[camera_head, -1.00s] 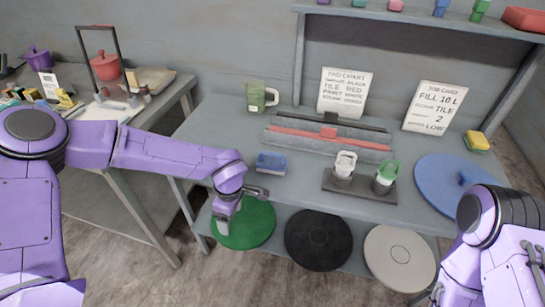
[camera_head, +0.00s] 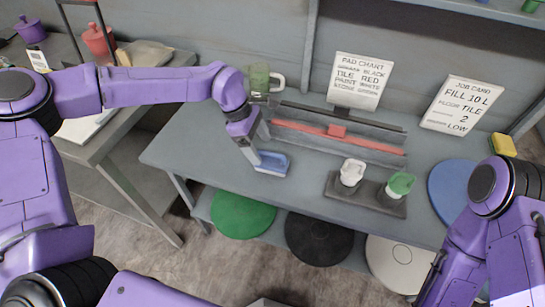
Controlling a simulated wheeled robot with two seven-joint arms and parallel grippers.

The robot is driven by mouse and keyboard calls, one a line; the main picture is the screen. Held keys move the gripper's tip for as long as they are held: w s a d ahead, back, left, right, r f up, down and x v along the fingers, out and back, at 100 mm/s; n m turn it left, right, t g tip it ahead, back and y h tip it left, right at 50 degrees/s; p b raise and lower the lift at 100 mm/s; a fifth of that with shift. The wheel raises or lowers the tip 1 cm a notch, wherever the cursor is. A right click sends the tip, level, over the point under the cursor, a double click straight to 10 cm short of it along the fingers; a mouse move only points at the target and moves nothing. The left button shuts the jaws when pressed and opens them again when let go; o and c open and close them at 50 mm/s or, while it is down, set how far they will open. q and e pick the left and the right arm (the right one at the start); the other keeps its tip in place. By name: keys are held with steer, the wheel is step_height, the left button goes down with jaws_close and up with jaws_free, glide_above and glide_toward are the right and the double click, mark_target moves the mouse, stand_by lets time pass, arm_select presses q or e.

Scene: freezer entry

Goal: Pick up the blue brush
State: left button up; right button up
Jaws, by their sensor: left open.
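The blue brush (camera_head: 274,163) lies on the grey workbench near its front left edge, with its left part partly hidden by my left gripper. My left gripper (camera_head: 255,152) points down at the brush from above and behind its left side. It is open, and I cannot tell whether its fingers touch the brush. My right arm is at the lower right. Its gripper (camera_head: 432,282) is only partly seen at the bottom edge, and its jaws cannot be read.
Behind the brush are a green jug (camera_head: 258,80) and a rack (camera_head: 340,143) with a red bar. A dark tray (camera_head: 340,190) with two capped bottles stands to the right. Round green (camera_head: 242,214), black (camera_head: 318,240) and white pads lie on the lower shelf.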

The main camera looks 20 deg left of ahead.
mark_target(265, 154)
arm_select(q)
steer(key=p+x, duration=0.1)
steer(key=x, duration=0.2)
steer(key=p+x, duration=0.1)
steer(key=x, duration=0.2)
steer(key=shift+w+f, duration=0.25)
steer(key=shift+f, duration=0.4)
steer(key=c, duration=1.1)
